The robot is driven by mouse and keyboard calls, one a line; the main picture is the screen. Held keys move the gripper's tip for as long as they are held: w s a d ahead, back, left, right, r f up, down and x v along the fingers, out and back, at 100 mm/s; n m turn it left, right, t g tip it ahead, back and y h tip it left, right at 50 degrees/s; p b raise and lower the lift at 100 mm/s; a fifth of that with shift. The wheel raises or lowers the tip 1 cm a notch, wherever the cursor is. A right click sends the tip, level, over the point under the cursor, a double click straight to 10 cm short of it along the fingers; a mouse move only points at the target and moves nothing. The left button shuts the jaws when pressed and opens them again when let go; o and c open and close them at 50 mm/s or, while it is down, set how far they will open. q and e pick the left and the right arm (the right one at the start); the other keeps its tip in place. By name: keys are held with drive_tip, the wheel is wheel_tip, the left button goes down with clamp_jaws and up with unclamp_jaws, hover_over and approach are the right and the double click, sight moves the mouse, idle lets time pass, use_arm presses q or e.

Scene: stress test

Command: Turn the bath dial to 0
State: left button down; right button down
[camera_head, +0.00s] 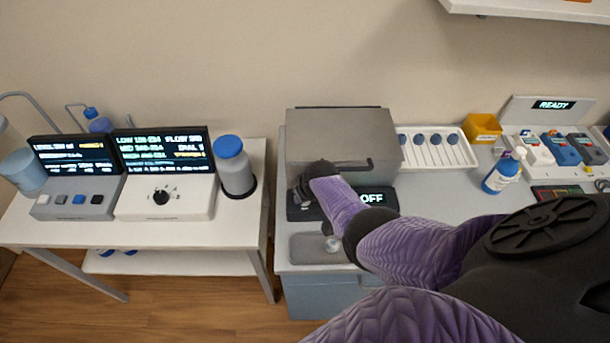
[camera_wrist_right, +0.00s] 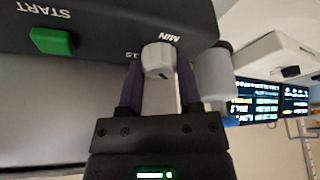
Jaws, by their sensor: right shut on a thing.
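The bath (camera_head: 345,133) is a grey lidded box on the bench, with a black front panel whose lit display (camera_head: 372,198) reads OFF. In the right wrist view a light grey dial (camera_wrist_right: 158,58) with a short dark mark sits on the black panel, near the letters MIN and a partly hidden 15. My right gripper (camera_wrist_right: 159,78) has a finger on each side of the dial and is shut on it. In the head view my right gripper (camera_head: 304,190) is at the panel's left end and hides the dial there. My left gripper is not in view.
A green START button (camera_wrist_right: 51,41) and a grey cylinder (camera_wrist_right: 213,78) are near the dial in the right wrist view. A tray (camera_head: 402,139), yellow bin (camera_head: 483,127) and blue-white bottle (camera_head: 501,174) stand right of the bath. A side table (camera_head: 240,205) with instruments is left, across a gap.

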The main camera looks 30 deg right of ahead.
idle(0.4)
drive_tip(key=c, duration=0.5)
unclamp_jaws()
drive_tip(key=shift+c, duration=0.2)
drive_tip(key=p+v, duration=0.8)
drive_tip(key=v, duration=0.2)
drive_tip(key=shift+w+d, duration=0.1)
